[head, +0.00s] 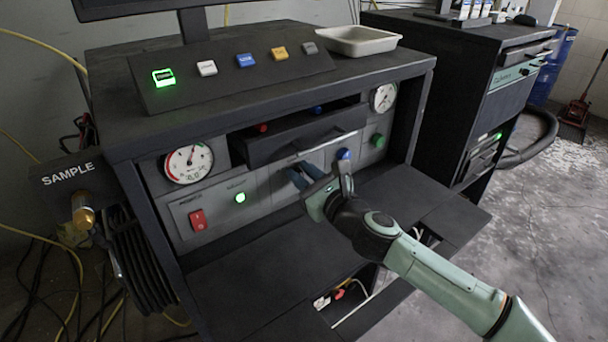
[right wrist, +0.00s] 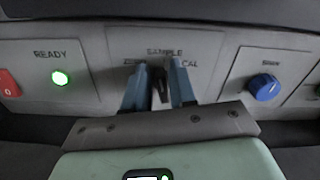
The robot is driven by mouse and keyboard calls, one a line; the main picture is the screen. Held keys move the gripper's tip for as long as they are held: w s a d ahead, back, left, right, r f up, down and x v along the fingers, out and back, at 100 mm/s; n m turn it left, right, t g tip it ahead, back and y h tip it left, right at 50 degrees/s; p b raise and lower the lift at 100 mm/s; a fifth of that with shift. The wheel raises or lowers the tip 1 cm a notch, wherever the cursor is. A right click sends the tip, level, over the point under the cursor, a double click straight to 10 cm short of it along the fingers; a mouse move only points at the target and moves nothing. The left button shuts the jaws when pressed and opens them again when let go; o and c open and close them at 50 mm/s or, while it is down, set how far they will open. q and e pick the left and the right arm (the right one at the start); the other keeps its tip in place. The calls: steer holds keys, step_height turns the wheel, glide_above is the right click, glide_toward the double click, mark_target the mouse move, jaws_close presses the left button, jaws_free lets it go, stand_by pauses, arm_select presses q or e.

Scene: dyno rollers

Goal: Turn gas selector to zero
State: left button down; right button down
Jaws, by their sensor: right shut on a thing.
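The gas selector is a dark knob (right wrist: 158,88) on a grey panel in the right wrist view. The panel is lettered SAMPLE above it, a partly covered word that looks like ZERO to its left, and CAL to its right. My right gripper (right wrist: 158,84) has its blue fingers on both sides of the knob and is shut on it. The knob looks roughly upright, but the fingers hide much of it, so its exact setting cannot be told. In the head view my right gripper (head: 304,176) reaches the cabinet front and hides the knob. My left gripper is not in view.
A blue SPAN knob (right wrist: 265,87) sits just right of my fingers. A green READY light (right wrist: 60,78) and a red switch (head: 198,220) are to the left. A dark shelf (head: 250,285) juts out below the panel. A white tray (head: 357,40) stands on top.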

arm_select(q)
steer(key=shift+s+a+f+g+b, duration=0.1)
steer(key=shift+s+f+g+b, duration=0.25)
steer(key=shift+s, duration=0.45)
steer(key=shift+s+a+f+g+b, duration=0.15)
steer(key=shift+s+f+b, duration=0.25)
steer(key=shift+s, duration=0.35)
arm_select(e)
steer(key=shift+s+a+f+n, duration=0.1)
steer(key=shift+a+f+n, duration=0.05)
steer(key=shift+n, duration=1.05)
steer(key=shift+s+a+f+n, duration=0.1)
steer(key=shift+n, duration=1.1)
steer(key=shift+s+a+f+n, duration=0.1)
steer(key=shift+a+f+n, duration=0.05)
steer(key=shift+n, duration=1.05)
steer(key=c, duration=1.2)
jaws_free()
steer(key=shift+o, duration=0.2)
steer(key=shift+s+d, duration=0.1)
